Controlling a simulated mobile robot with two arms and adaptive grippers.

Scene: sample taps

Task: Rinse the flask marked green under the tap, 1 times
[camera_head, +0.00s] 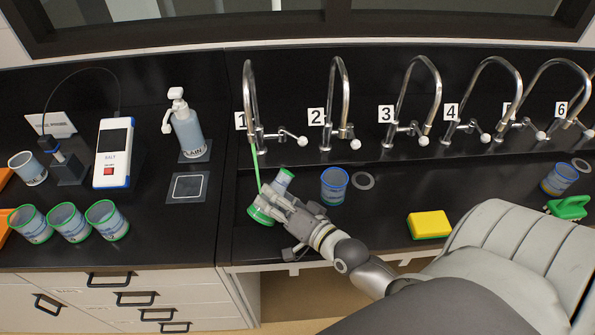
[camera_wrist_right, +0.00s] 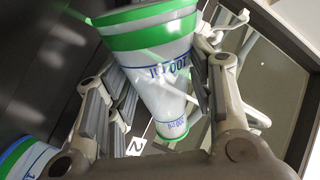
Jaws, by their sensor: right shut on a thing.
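The green-marked flask (camera_head: 284,178) is in my right gripper (camera_head: 278,203), below and in front of tap 1 (camera_head: 250,95). It is tilted, its wide green-banded end to the lower left and its narrower end to the upper right. A thin green line (camera_head: 256,168) runs from tap 1's spout down to the flask; where it meets the flask is hard to tell. In the right wrist view the flask (camera_wrist_right: 163,85) is white with green bands and blue print, between the fingers. My left gripper is not in view.
A blue-rimmed cup (camera_head: 334,186) stands close right of the flask, beside a grey ring (camera_head: 363,181). A yellow sponge (camera_head: 429,224) lies further right. Several green-rimmed cups (camera_head: 68,223), a meter (camera_head: 113,153) and a pump bottle (camera_head: 187,130) stand left. More taps (camera_head: 340,90) line the back.

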